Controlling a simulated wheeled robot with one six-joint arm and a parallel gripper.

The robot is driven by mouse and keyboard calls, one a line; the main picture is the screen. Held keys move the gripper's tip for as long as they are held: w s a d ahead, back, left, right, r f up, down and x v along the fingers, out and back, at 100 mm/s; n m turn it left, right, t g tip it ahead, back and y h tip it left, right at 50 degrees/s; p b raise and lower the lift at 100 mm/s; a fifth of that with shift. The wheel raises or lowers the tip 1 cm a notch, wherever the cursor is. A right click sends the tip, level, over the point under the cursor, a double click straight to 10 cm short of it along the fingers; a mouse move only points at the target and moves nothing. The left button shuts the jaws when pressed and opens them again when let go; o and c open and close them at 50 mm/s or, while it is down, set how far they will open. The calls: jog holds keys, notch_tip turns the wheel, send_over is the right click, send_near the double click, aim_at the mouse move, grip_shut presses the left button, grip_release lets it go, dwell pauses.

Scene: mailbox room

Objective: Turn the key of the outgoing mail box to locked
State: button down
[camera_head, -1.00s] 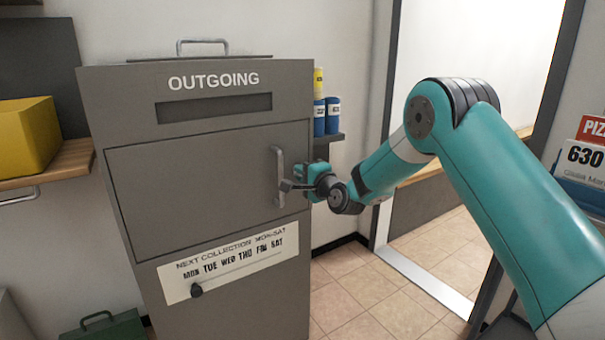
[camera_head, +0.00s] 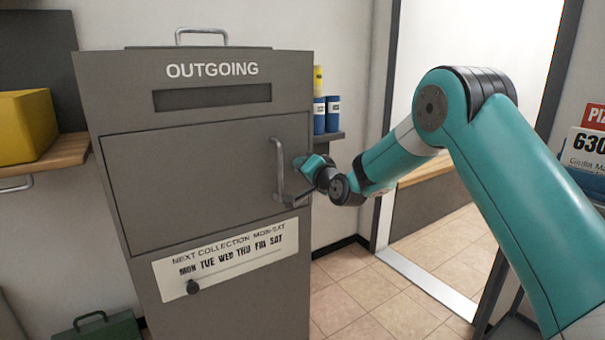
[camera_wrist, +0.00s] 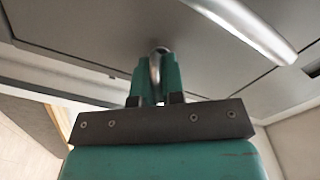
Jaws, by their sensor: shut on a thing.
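The grey outgoing mail box (camera_head: 120,90) stands upright in the head view, its large front door (camera_head: 190,190) closed flush. My gripper (camera_head: 294,198) is at the door's right edge, just right of the vertical handle's lower end. In the wrist view my gripper's two teal fingers (camera_wrist: 157,78) are shut on a small silver key (camera_wrist: 155,66) at the grey door face. The key's far end meets a round metal spot on the face. The key cannot be made out in the head view, and its exact angle is hard to tell.
The silver door handle (camera_head: 279,170) is close beside my gripper and crosses the wrist view's upper right (camera_wrist: 240,25). A collection-day plate (camera_head: 225,260) with a dark knob is below. Blue canisters (camera_head: 326,115) stand on a small shelf right of the box.

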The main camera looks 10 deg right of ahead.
jog(key=n+b, duration=0.3)
jog(key=n, duration=0.2)
jog(key=shift+f+n+b, duration=0.2)
jog(key=shift+n+b, duration=0.1)
jog(key=shift+b, duration=0.05)
jog(key=n+b, duration=0.3)
jog(key=n, duration=0.1)
jog(key=shift+r+n, duration=0.15)
jog(key=shift+n, duration=0.25)
jog(key=c, duration=1.2)
grip_release()
jog(key=shift+c, duration=0.2)
jog(key=v, duration=1.7)
jog(key=shift+s, duration=0.2)
